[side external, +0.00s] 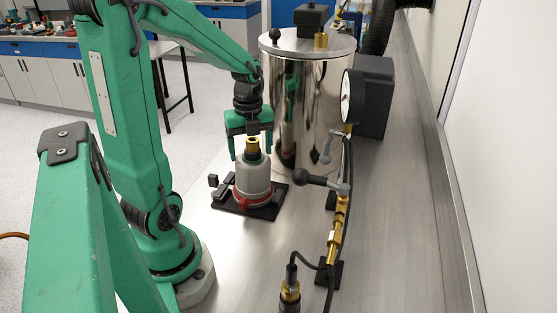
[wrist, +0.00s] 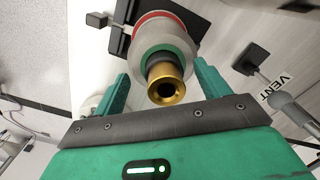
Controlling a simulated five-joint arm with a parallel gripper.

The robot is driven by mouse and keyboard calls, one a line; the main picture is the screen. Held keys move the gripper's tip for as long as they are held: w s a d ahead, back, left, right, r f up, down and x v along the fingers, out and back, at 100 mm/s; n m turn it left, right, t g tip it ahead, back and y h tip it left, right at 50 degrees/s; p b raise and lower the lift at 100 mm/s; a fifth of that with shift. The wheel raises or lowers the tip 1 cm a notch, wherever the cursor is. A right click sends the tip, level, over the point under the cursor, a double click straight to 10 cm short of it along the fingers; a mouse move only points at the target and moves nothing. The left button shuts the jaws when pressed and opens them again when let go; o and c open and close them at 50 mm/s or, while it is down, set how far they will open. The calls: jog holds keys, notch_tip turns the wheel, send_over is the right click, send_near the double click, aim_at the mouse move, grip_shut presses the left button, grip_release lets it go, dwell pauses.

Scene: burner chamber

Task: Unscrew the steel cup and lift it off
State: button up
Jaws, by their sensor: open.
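The steel cup (side external: 253,177) is a grey, rounded body standing upright on a black base plate (side external: 222,204), with a red ring (side external: 240,199) around its foot. A brass fitting (side external: 253,145) with an open bore rises from its top; it also shows in the wrist view (wrist: 166,84). In the wrist view the cup (wrist: 190,38) has a green ring and dark collar below the brass. My gripper (side external: 250,153) is open above the cup, pointing down. Its green fingers stand on either side of the brass fitting, apart from it in the wrist view (wrist: 161,78).
A tall polished cylinder (side external: 310,110) stands close behind the cup. A pressure gauge (side external: 347,97), a valve with a dark handle (side external: 313,178) and brass pipework (side external: 335,235) line the right. The steel bench (side external: 245,255) is clear in front of the base plate.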

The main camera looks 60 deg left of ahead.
jog(key=shift+m, duration=1.7)
grip_shut()
jog(key=n, duration=0.8)
jog(key=shift+n, duration=1.8)
